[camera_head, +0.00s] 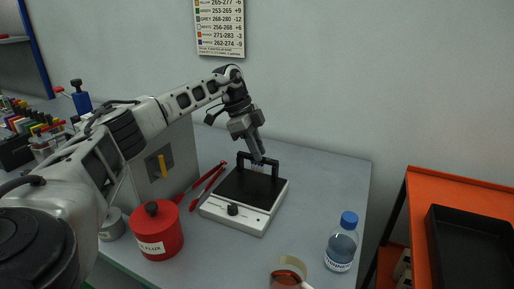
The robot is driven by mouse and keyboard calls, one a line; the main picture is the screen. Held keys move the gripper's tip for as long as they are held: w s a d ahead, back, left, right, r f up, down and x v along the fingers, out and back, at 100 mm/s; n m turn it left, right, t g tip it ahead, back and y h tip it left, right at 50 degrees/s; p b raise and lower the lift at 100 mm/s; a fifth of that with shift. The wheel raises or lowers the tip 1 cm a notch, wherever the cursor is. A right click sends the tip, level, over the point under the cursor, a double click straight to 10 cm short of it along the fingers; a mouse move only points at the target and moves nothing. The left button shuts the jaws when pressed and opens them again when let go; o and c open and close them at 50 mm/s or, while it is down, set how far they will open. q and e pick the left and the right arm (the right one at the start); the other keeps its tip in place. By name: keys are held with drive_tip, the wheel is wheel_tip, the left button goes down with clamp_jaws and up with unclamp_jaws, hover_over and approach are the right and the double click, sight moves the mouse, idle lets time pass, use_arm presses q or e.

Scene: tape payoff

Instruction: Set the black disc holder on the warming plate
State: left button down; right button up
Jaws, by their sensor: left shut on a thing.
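The warming plate (243,190) is a white box with a black top and a dark knob at its front, standing on the grey table. The black disc holder (241,160) shows as a black frame at the far edge of the plate, with a pale patch in its middle. My left gripper (257,156) comes down from above with its fingers shut on the top of this frame. The fingertips cover part of the holder. I cannot tell whether its underside touches the plate. My right gripper is out of view.
A red flux pot (162,238) and red-handled pliers (207,186) are left of the plate. An orange cart (420,215) holds a black tray. The table right of the plate is clear.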

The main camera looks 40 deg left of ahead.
use_arm(q)
drive_tip(key=shift+f, duration=0.2)
drive_tip(key=c, duration=0.6)
unclamp_jaws()
drive_tip(key=shift+c, duration=0.2)
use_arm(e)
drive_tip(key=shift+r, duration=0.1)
use_arm(q)
drive_tip(key=shift+r+p, duration=0.7)
drive_tip(key=shift+p, duration=0.2)
wheel_tip(320, 180, up, 3)
drive_tip(key=p, duration=0.3)
drive_tip(key=shift+p, duration=0.3)
drive_tip(key=shift+r+p, duration=0.25)
drive_tip(key=shift+p, duration=0.05)
drive_tip(key=shift+r, duration=0.5)
drive_tip(key=shift+r+p, duration=0.5)
drive_tip(key=shift+r, duration=0.05)
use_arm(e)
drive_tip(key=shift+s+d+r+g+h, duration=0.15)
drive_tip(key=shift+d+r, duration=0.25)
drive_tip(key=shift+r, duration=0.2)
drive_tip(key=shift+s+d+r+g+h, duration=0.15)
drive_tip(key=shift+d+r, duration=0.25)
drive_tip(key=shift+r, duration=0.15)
